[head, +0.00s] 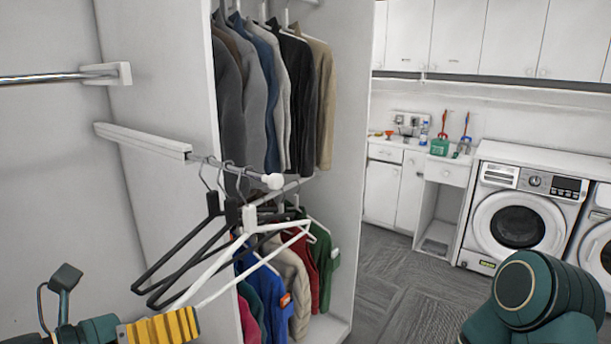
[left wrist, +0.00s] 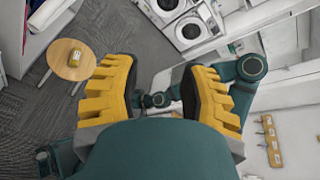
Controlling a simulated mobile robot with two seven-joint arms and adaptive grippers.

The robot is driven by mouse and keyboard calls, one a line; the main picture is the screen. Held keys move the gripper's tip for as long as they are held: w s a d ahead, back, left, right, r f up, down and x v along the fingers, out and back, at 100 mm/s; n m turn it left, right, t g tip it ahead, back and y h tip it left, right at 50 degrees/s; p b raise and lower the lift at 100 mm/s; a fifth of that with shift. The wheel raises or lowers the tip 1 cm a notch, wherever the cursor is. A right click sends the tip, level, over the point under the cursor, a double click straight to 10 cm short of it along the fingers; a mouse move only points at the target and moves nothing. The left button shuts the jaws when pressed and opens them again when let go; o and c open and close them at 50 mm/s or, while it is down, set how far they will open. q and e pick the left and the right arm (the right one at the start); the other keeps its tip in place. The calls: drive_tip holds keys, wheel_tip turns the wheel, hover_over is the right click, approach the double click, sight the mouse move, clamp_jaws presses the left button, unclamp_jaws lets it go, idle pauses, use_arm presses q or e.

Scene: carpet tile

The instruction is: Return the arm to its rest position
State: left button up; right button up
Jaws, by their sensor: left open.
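My left gripper (head: 162,328) shows at the lower left of the head view, with its yellow ridged finger below the hanger rail. In the left wrist view my left gripper (left wrist: 158,92) has its two yellow fingers spread wide apart with nothing between them. Teal links of my own arm show at the lower right of the head view; my right gripper is not in view.
Black and white hangers (head: 215,235) hang on a pull-out rail (head: 140,139) just above my left gripper. A wardrobe (head: 345,130) holds clothes behind them. A washing machine (head: 520,215) stands at the right.

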use_arm(q)
drive_tip(key=w+d+f+n+g+y+b, duration=0.1)
drive_tip(key=w+f+n, duration=0.5)
drive_tip(key=f+n, duration=0.55)
drive_tip(key=w+d+f+n+g+y+b, duration=0.15)
drive_tip(key=w+f+n, duration=0.45)
drive_tip(key=f+n, duration=0.6)
drive_tip(key=s+d+f+n+g+y, duration=0.1)
drive_tip(key=s+f+n+g, duration=0.1)
drive_tip(key=f+n, duration=0.3)
drive_tip(key=s+d+f+n+g+y+b, duration=0.1)
drive_tip(key=s+f+n, duration=0.3)
drive_tip(key=f, duration=0.9)
drive_tip(key=s+d+f+n+g+y+b, duration=0.1)
drive_tip(key=s+f+n+g, duration=0.2)
drive_tip(key=f, duration=0.6)
drive_tip(key=s+n, duration=0.2)
drive_tip(key=shift+d+f+n, duration=0.2)
drive_tip(key=shift+d+n, duration=0.1)
drive_tip(key=shift+n, duration=0.05)
